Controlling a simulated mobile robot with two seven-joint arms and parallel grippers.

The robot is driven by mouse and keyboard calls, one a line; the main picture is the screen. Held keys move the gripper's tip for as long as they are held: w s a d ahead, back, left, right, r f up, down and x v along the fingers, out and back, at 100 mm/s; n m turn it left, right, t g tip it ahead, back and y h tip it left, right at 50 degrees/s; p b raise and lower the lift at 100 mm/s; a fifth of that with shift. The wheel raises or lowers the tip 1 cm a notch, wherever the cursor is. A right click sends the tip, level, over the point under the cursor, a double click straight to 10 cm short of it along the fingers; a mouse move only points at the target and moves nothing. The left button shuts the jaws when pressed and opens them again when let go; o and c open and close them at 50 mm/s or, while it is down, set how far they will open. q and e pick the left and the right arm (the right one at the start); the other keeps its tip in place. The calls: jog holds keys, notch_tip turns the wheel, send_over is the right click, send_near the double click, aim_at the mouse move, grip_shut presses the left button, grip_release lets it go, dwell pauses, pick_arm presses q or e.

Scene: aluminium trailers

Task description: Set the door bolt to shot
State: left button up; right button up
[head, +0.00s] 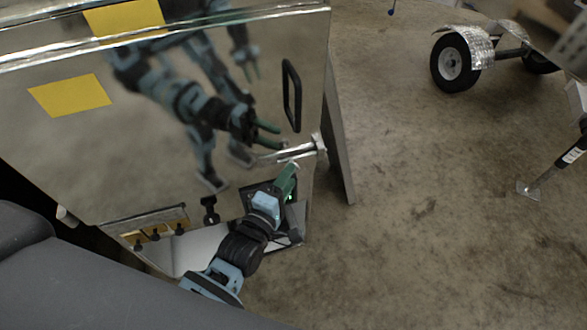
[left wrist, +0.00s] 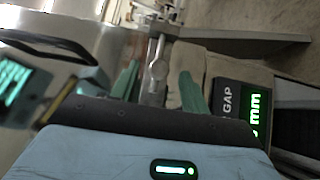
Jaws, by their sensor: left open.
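The door (head: 210,150) is a mirror-bright metal panel on the left of the head view. The silver door bolt (head: 300,151) lies across its lower right edge, below a black loop handle (head: 292,95). My left gripper (head: 288,178), with green fingers, is just below the bolt. In the left wrist view the bolt (left wrist: 156,72) shows between the left gripper's two parted fingers (left wrist: 158,88), with space at either side. I cannot tell whether the bolt is shot or drawn. My right gripper shows only, if at all, in the door's reflection.
Yellow labels (head: 70,95) are on the door. A panel with several dark knobs (head: 155,234) sits below it. A narrow upright plate (head: 338,135) stands at the door's right edge. Concrete floor (head: 420,220) is open to the right; a wheel (head: 453,62) stands beyond.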

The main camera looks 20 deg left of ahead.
pick_arm(q)
jog(key=shift+s+a, duration=0.2)
jog(key=shift+s, duration=0.7)
jog(key=shift+s+a, duration=0.15)
jog(key=shift+s, duration=0.75)
pick_arm(e)
jog(key=shift+s, duration=0.1)
